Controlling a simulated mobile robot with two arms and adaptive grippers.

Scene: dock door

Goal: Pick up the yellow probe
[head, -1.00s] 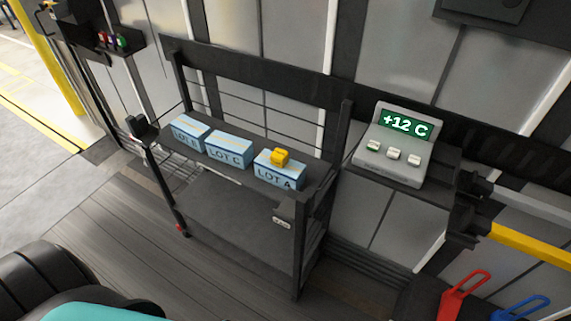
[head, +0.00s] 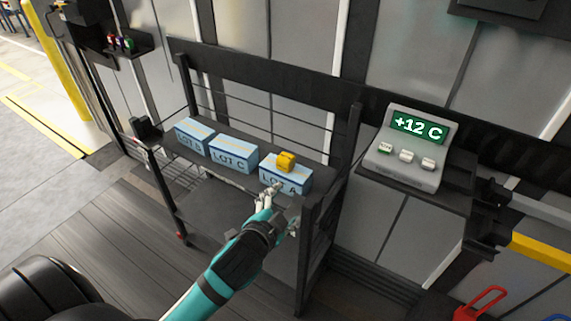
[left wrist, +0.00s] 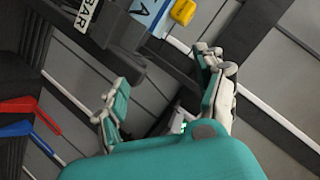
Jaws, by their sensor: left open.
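The yellow probe (head: 286,161) sits on top of the blue box labelled LOT A (head: 298,178), at the right end of the shelf. The probe also shows at the top of the left wrist view (left wrist: 183,11). My left gripper (head: 276,205) is in front of the LOT A box, lower and nearer than the probe, and partly covers the box's label. In the left wrist view its fingers (left wrist: 165,100) are spread apart with nothing between them. The probe lies beyond the fingertips, apart from them. My right gripper is not in view.
Two more blue boxes, LOT C (head: 232,158) and a left one (head: 193,138), stand on the dark cart (head: 170,178). A grey display unit (head: 405,160) reading +12 C stands to the right. Red (head: 478,305) and blue handles are at the lower right. The cart's right post is close to my gripper.

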